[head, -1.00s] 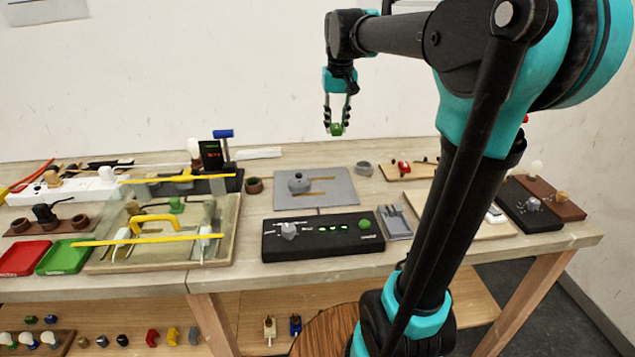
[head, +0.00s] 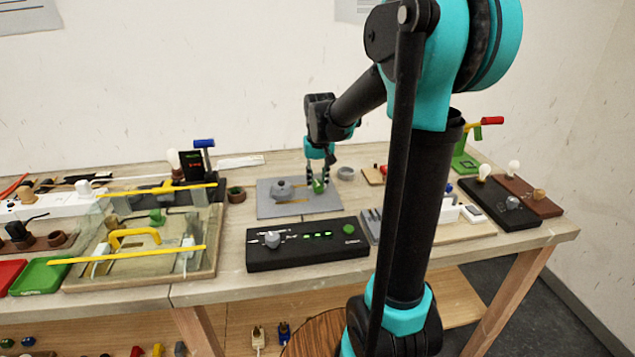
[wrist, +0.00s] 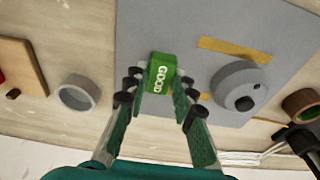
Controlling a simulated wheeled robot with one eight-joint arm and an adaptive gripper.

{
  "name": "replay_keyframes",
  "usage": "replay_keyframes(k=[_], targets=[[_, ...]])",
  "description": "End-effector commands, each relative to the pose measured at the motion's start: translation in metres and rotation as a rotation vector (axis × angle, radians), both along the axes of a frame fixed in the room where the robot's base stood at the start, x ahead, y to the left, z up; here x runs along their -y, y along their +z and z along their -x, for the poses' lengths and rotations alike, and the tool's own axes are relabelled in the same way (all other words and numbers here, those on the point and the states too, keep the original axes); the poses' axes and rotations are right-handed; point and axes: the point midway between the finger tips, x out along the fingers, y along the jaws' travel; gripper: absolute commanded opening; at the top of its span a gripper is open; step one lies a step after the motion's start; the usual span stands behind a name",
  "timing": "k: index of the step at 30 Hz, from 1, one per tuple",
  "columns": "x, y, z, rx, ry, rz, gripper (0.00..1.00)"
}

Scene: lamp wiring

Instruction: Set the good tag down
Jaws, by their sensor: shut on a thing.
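The good tag is a small green block (wrist: 162,74) with the word GOOD in white. My gripper (wrist: 160,88) is shut on it, with a finger on each side, as the wrist view shows. In the head view my gripper (head: 318,183) hangs down with the green tag (head: 319,187) at its tips, over the right part of the grey mat (head: 268,208). I cannot tell whether the tag touches the mat.
A round grey knobbed piece (head: 283,188) stands on the mat, left of my gripper. A grey ring (head: 346,173) lies right of the mat. A black switch box (head: 262,258) stands in front. Yellow strips (wrist: 232,49) mark the mat.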

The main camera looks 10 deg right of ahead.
Motion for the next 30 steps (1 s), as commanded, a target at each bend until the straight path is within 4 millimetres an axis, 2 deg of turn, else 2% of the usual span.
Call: replay_keyframes(k=[13,14,18,30], targets=[[0.0,-0.0072,0.0002,0.0,0.0,0.0,0.08],[0.0,-0.0068,0.0003,0.0,0.0,0.0,0.29],[0.0,-0.0066,0.0002,0.0,0.0,0.0,0.46],[0.0,-0.0007,0.0007,0.0,0.0,0.0,0.46]])
